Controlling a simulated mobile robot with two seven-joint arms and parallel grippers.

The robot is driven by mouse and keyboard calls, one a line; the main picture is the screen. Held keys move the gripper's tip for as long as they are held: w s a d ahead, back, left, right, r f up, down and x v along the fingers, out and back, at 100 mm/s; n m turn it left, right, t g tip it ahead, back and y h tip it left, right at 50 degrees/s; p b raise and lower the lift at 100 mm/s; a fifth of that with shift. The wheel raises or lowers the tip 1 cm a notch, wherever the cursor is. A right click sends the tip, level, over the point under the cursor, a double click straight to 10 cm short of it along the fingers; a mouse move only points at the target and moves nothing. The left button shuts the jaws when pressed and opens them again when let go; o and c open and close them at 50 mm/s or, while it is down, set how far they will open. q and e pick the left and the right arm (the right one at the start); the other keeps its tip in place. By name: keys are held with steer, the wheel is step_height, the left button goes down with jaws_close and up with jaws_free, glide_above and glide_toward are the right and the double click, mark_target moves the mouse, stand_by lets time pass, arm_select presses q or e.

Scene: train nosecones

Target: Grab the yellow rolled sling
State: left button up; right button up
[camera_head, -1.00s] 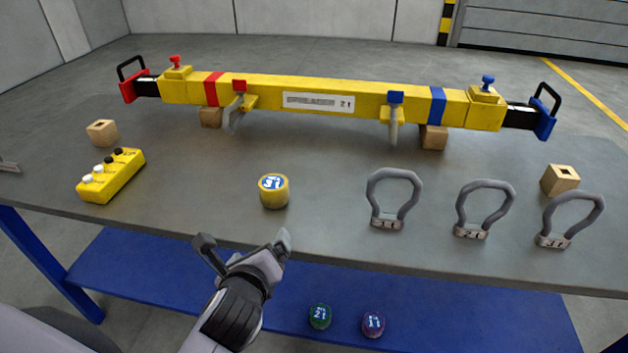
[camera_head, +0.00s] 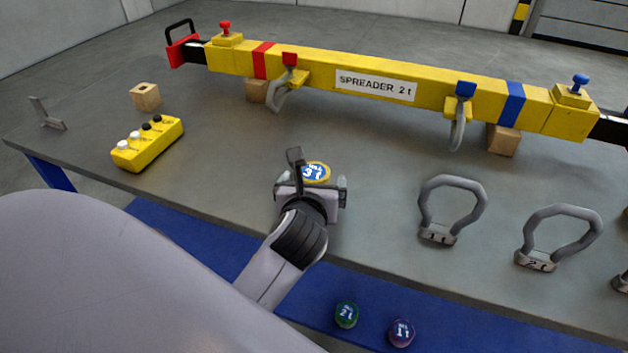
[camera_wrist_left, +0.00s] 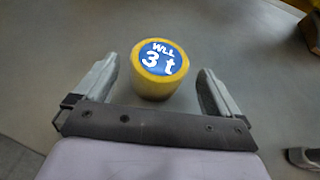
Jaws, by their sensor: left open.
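The yellow rolled sling (camera_head: 316,172) stands upright on the grey table, with a blue "WLL 3 t" label on top. In the head view my left gripper (camera_head: 311,183) is right at it and hides most of its body. In the left wrist view the sling (camera_wrist_left: 159,72) sits between the two spread fingers of my left gripper (camera_wrist_left: 158,88), slightly ahead of the palm. Gaps show on both sides, so the fingers do not touch it. The right gripper is not seen.
A yellow spreader beam (camera_head: 400,85) lies on wooden blocks along the back. A yellow control box (camera_head: 147,143) is to the left. Grey shackles (camera_head: 452,210) stand to the right. Green (camera_head: 346,314) and purple (camera_head: 401,332) slings lie on the blue lower shelf (camera_head: 440,310).

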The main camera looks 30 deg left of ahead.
mark_target(313, 177)
arm_select(q)
steer(key=x, duration=0.3)
steer(key=shift+w+a+f, duration=0.15)
steer(key=c, duration=1)
steer(key=shift+c, duration=1)
